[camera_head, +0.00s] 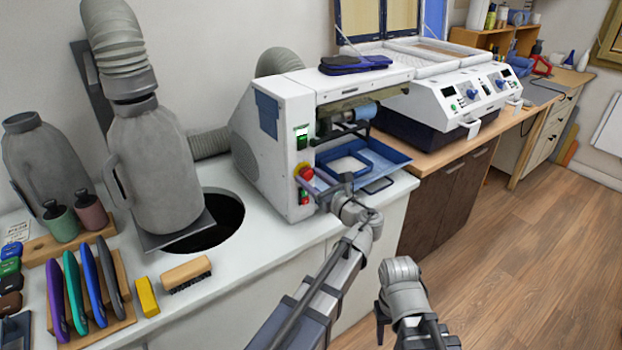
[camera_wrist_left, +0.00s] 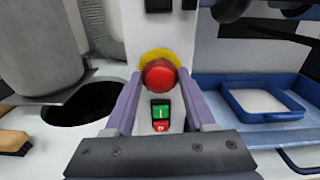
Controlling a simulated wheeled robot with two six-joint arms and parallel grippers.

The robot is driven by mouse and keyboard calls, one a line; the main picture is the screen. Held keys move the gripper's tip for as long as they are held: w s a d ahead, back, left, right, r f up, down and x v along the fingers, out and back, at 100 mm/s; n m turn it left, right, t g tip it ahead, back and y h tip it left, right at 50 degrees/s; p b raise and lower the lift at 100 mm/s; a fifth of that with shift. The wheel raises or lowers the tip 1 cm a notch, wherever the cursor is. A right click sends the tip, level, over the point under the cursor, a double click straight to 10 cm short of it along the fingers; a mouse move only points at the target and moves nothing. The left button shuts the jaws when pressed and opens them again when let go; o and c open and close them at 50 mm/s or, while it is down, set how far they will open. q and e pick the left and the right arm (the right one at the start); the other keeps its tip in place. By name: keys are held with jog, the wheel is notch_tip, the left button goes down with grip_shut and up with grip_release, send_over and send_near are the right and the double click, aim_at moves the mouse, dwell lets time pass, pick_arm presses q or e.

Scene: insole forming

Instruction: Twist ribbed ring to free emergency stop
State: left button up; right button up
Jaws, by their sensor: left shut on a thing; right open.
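The emergency stop is a red button (camera_head: 305,172) on a yellow backing, on the front of the white grinding machine (camera_head: 268,135). In the left wrist view the red button (camera_wrist_left: 159,73) sits between the two purple fingers of my left gripper (camera_wrist_left: 159,82), which is shut on its ring. The ribs of the ring cannot be made out. In the head view my left gripper (camera_head: 318,183) reaches the machine front beside the button. My right gripper (camera_head: 383,322) is open and empty, low over the floor, partly hidden by its own arm.
A green and red switch (camera_wrist_left: 161,115) is just below the button. A blue tray (camera_head: 372,165) sits right of it. A round dark hole (camera_head: 225,215) opens in the white counter at left, near a grey container (camera_head: 155,170). The floor at right is clear.

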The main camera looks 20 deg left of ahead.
pick_arm(q)
jog(key=m, duration=0.3)
jog(key=shift+m, duration=0.4)
jog(key=shift+s+d, duration=0.2)
jog(key=o, duration=1.1)
